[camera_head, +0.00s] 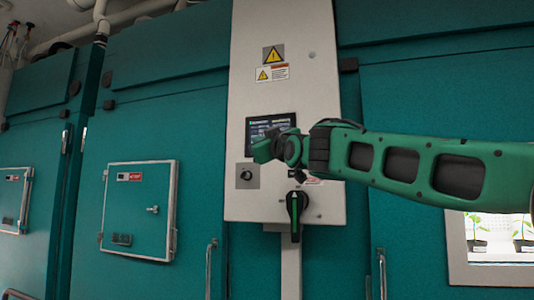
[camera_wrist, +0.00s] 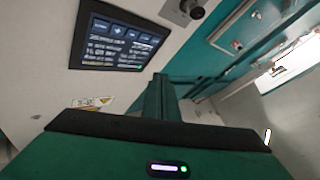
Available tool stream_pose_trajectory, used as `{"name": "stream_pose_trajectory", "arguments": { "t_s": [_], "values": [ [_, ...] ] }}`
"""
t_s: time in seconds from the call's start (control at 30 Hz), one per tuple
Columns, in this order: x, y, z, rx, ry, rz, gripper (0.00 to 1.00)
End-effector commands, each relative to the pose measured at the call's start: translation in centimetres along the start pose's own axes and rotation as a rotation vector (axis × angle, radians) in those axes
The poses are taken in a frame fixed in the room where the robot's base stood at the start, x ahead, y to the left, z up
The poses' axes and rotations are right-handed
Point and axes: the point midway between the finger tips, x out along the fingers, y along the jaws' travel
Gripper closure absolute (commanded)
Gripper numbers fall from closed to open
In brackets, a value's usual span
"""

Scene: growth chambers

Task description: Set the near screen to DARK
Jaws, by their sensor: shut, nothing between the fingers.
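The near screen (camera_head: 266,124) is a dark panel with small lit text on the pale control cabinet. My gripper (camera_head: 259,151) covers its lower part in the head view. In the wrist view the screen (camera_wrist: 112,45) shows a row of tiles along its top and lines of text below; the words are too small to read. My gripper (camera_wrist: 160,84) is shut and empty, its fingers together, appearing beside the screen's lower right corner. I cannot tell whether the fingertips touch the panel.
A knob on a grey plate (camera_head: 247,175) and a black and green rotary handle (camera_head: 296,208) sit lower on the pale cabinet (camera_head: 285,25). Teal chamber doors with a framed hatch (camera_head: 139,215) stand left. A lit window with plants (camera_head: 480,230) is at lower right.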

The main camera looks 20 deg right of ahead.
Motion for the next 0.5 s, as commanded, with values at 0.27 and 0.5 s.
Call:
{"name": "stream_pose_trajectory", "arguments": {
  "t_s": [0.27, 0.5],
  "values": [
    [0.08, 0.01, -0.45, -0.002, 0.010, 0.002, 1.00],
    [0.44, 0.27, -0.11, -0.002, 0.008, 0.002, 1.00]
  ]
}}
